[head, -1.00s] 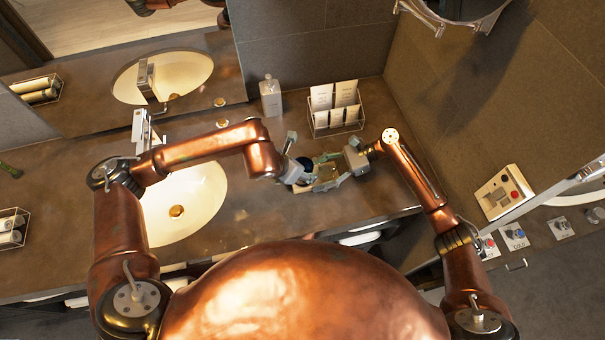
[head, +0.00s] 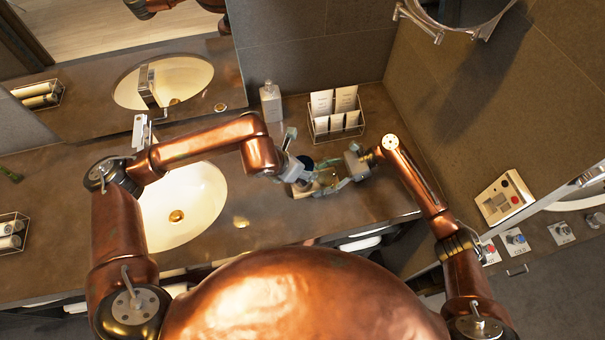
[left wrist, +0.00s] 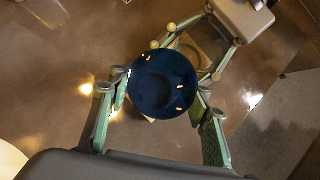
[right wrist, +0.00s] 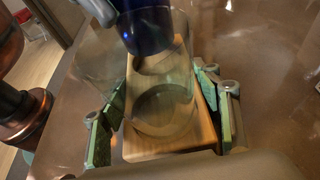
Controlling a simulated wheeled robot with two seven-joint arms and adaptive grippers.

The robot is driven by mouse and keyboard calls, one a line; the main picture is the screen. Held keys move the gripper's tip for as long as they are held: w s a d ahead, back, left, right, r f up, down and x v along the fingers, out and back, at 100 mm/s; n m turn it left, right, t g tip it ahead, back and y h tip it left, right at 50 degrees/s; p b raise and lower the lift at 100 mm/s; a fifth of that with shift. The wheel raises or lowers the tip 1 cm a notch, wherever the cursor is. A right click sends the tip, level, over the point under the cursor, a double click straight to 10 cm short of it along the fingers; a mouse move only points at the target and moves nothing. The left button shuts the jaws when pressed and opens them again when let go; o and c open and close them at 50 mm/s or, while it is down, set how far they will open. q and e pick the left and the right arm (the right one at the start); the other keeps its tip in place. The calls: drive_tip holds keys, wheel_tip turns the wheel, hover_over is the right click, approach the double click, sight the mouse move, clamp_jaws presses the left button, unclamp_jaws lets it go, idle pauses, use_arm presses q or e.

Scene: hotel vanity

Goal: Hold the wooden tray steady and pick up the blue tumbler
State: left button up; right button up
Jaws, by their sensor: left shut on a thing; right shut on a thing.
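The dark blue tumbler (left wrist: 163,84) is between the fingers of my left gripper (head: 298,166), which is shut on it. It also shows at the top of the right wrist view (right wrist: 146,28), where its base appears raised above a round recess in the wooden tray (right wrist: 197,100). My right gripper (right wrist: 163,112) is shut on the tray, with a finger along each long side. A clear glass (right wrist: 162,105) stands on the tray nearer my right gripper. In the head view the tray is mostly hidden by the grippers.
The tray is on the brown counter, right of the basin (head: 190,205). A mirror and dark wall bound the back. The counter's front edge is close to the tray.

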use_arm(q)
wheel_tip(320, 180, up, 6)
drive_tip(key=shift+r, duration=0.15)
use_arm(e)
drive_tip(key=o, duration=1.3)
drive_tip(key=shift+o, duration=0.2)
drive_tip(key=v, duration=1.2)
use_arm(q)
drive_tip(key=shift+s, duration=0.1)
use_arm(e)
drive_tip(key=shift+s, duration=0.1)
